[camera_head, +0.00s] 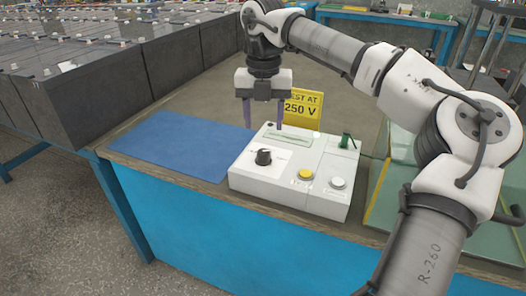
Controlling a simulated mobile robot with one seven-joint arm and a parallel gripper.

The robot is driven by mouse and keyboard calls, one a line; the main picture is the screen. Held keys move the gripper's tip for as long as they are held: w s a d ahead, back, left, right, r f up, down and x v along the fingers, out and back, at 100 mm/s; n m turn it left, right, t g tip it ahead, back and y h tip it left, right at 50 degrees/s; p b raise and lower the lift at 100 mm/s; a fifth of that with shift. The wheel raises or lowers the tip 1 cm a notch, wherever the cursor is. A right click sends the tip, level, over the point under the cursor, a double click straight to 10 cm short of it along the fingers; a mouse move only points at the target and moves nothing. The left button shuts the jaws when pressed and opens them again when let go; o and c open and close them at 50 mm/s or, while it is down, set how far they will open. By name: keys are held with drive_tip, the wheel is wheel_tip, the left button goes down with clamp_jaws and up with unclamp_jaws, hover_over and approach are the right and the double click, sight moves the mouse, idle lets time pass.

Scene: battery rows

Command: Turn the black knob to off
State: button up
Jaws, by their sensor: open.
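The black knob (263,157) sits on the top face of a white control box (290,200), at its left side. The knob has a pale pointer mark, but the picture is too small to read its setting. My gripper (263,115) points down over the back left part of the box, behind and above the knob. Its two fingers are apart with nothing between them. The right finger's tip is close to the box's back edge; I cannot tell whether it touches. The knob is in full view.
The box also bears a yellow button (306,174), a white button (337,183) and a green lever (347,141). A yellow sign (302,108) stands behind it. A blue mat (183,137) lies clear at left. Rows of grey batteries (110,90) stand beyond.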

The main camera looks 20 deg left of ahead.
sight(263, 152)
wheel_tip(263, 152, down, 9)
drive_tip(key=shift+r+b, duration=0.1)
drive_tip(key=shift+b, duration=0.2)
drive_tip(key=c, duration=1)
